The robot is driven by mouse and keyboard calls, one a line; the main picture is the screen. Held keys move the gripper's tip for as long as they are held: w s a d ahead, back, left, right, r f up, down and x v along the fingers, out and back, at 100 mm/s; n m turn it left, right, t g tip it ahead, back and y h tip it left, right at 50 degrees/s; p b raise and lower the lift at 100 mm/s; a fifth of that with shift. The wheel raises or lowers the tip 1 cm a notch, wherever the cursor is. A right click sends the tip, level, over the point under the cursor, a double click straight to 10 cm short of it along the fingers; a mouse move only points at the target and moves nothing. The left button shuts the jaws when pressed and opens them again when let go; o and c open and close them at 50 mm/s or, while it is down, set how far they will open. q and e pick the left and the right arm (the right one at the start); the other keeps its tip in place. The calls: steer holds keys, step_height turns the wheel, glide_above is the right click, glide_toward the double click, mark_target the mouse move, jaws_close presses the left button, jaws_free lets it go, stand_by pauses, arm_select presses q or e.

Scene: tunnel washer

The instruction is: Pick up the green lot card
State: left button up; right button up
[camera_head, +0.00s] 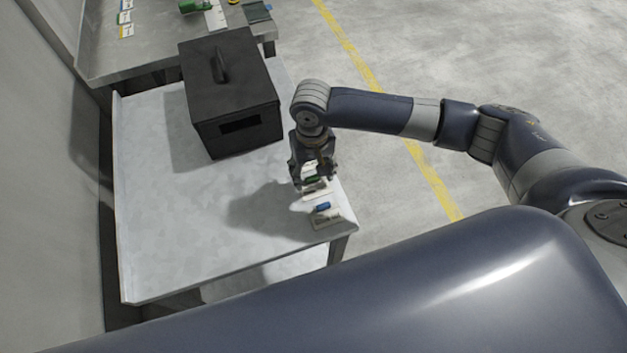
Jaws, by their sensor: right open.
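My right gripper (311,182) points down over the right edge of the light metal table (180,235), with its fingers apart. A small green piece, which looks like the green lot card (311,179), shows between and behind the fingers. It stands in a pale holder, and the fingers hide part of it. I cannot tell whether the fingers touch it. My left gripper is not in view.
A black box (228,85) with a top handle and a front slot stands at the back of the table. A further metal table (140,50) holds a green item (195,6) and several small cards. The table's left and front are clear.

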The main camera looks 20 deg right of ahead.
steer(key=shift+f, duration=0.85)
steer(key=shift+c, duration=0.8)
steer(key=c, duration=0.7)
steer(key=shift+c, duration=0.2)
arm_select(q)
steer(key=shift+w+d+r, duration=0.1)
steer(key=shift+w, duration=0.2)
arm_select(e)
steer(key=shift+r, duration=0.15)
